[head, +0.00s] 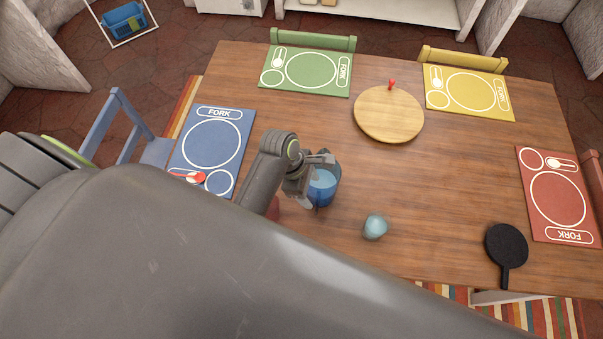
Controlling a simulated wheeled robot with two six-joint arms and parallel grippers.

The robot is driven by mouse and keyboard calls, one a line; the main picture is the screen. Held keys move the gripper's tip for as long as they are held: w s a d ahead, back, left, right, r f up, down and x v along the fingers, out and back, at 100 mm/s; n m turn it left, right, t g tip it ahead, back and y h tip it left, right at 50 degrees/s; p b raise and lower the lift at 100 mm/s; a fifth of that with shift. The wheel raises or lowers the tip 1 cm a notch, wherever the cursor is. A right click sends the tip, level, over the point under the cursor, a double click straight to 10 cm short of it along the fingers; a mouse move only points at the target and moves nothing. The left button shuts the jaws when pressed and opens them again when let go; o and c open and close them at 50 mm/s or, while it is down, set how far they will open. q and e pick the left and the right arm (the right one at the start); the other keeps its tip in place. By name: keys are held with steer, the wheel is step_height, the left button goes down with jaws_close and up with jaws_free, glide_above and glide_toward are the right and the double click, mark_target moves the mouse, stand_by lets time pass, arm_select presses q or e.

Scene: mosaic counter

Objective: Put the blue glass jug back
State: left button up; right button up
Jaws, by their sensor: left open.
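The blue glass jug (324,190) stands on the wooden table, near the middle of the head view, with its round mouth facing up. My left gripper (313,170) is open at the jug's upper left side, with its fingers close to the rim. I cannot tell whether they touch the glass. Part of the jug's left side is hidden by the gripper. My right gripper is not in view.
The wooden table (310,240) also holds a light blue cup (375,227), a black pan (507,247), a round wooden board (389,115), and blue (188,143), green (318,88), yellow (498,113) and red (532,218) mats. My grey arm hides the near left part.

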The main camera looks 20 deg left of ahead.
arm_select(q)
steer(key=v, duration=0.6)
steer(key=shift+a+r+b, duration=0.15)
steer(key=shift+r+b, duration=0.1)
steer(key=shift+b, duration=0.1)
